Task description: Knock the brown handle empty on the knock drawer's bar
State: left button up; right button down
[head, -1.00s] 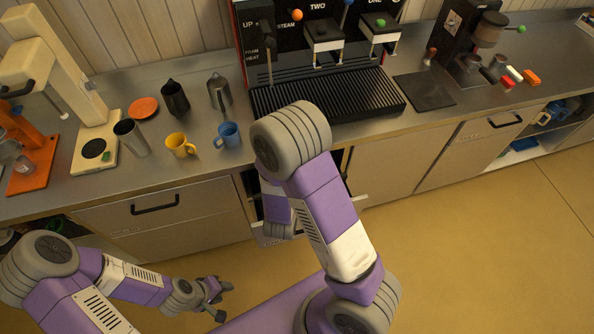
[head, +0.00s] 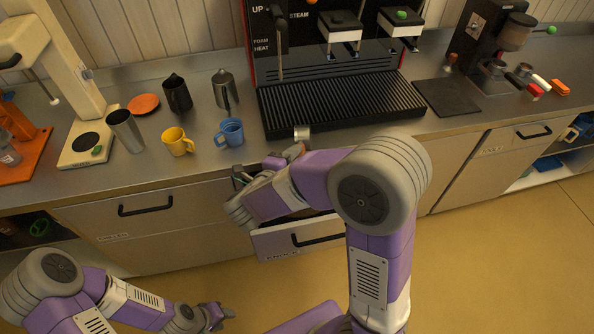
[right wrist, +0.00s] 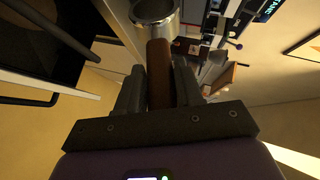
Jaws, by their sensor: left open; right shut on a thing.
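My right gripper (head: 283,160) is shut on the brown handle (right wrist: 159,76), which stands between its fingers in the right wrist view. The handle's metal basket (right wrist: 154,12) points away from the gripper; in the head view it shows as a small metal cup (head: 302,133) at the counter's front edge. The knock drawer (head: 288,240) is pulled out below my right forearm. My left gripper (head: 216,316) is open, low over the floor.
Yellow (head: 178,142) and blue (head: 230,133) mugs stand on the counter left of the right gripper, with two pitchers behind. The espresso machine's drip tray (head: 340,105) lies behind the basket. The floor in front is clear.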

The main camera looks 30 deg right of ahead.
jog(key=m+b, duration=0.2)
jog(key=m+y+b, duration=0.1)
jog(key=m+b, duration=0.4)
jog(key=m, duration=0.1)
jog(key=shift+s+d+y, duration=0.15)
jog(key=shift+d+y, duration=0.15)
jog(key=shift+d, duration=0.05)
jog(key=m+t+y+b, duration=0.1)
jog(key=m+b, duration=0.1)
jog(key=b, duration=0.2)
jog(key=s+d+m+t+y+b, duration=0.1)
jog(key=m+b, duration=0.2)
jog(key=b, duration=0.1)
jog(key=s+d+m+t+y+b, duration=0.1)
jog(key=m+b, duration=0.2)
jog(key=b, duration=0.1)
jog(key=shift+s+d+f, duration=0.1)
jog(key=shift+s, duration=0.05)
